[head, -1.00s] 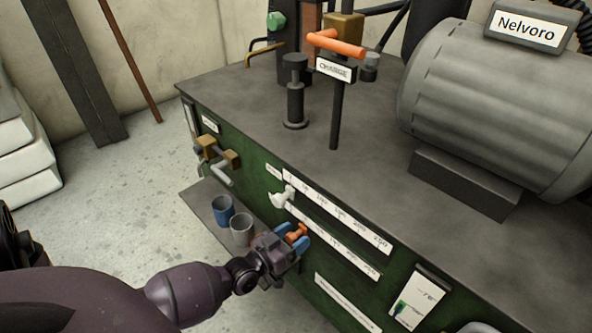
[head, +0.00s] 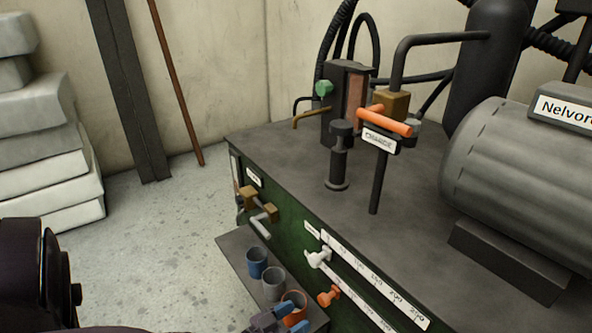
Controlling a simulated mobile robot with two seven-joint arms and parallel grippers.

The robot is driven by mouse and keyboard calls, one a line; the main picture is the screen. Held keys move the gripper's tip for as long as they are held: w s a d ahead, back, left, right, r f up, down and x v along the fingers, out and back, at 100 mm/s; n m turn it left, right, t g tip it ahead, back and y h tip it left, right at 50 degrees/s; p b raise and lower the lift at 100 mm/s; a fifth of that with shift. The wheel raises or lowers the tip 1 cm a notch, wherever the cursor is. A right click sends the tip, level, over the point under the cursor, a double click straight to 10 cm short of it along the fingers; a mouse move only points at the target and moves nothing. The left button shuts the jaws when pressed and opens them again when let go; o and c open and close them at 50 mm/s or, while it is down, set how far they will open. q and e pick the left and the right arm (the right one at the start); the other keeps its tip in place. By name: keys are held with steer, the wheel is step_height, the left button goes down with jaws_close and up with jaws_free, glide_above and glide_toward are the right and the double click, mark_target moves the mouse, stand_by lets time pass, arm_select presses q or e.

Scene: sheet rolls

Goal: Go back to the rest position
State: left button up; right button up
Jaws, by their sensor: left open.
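My left gripper (head: 285,318) is at the bottom edge of the head view, its blue fingers apart and nothing seen between them. It is partly cut off by the frame edge. It is below and left of the orange slider knob (head: 328,296) on the green cabinet front (head: 290,240), apart from it. In the picture it overlaps the lower part of an orange cup (head: 294,298); whether they touch I cannot tell. My right gripper is not in view.
A blue cup (head: 257,261) and a grey cup (head: 273,283) stand with the orange one on a low shelf (head: 234,247). A white slider knob (head: 319,257) and a grey handle (head: 260,226) jut from the cabinet. Pale sacks (head: 50,160) are stacked left; the floor between is clear.

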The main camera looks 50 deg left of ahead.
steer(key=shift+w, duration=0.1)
arm_select(q)
steer(key=s+d+r+m+g+y, duration=0.1)
steer(key=s+d+r+m+g, duration=0.2)
steer(key=s, duration=0.7)
steer(key=s+d+r+g+y, duration=0.1)
steer(key=s+d+r+g, duration=0.3)
steer(key=s, duration=0.6)
step_height(320, 180, up, 10)
steer(key=n+p, duration=0.1)
steer(key=p, duration=1.3)
steer(key=shift+d+f, duration=0.15)
steer(key=shift+f, duration=0.1)
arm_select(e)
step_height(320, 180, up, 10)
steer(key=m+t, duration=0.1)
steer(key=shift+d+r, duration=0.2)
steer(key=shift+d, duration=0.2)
arm_select(q)
steer(key=shift+f, duration=0.15)
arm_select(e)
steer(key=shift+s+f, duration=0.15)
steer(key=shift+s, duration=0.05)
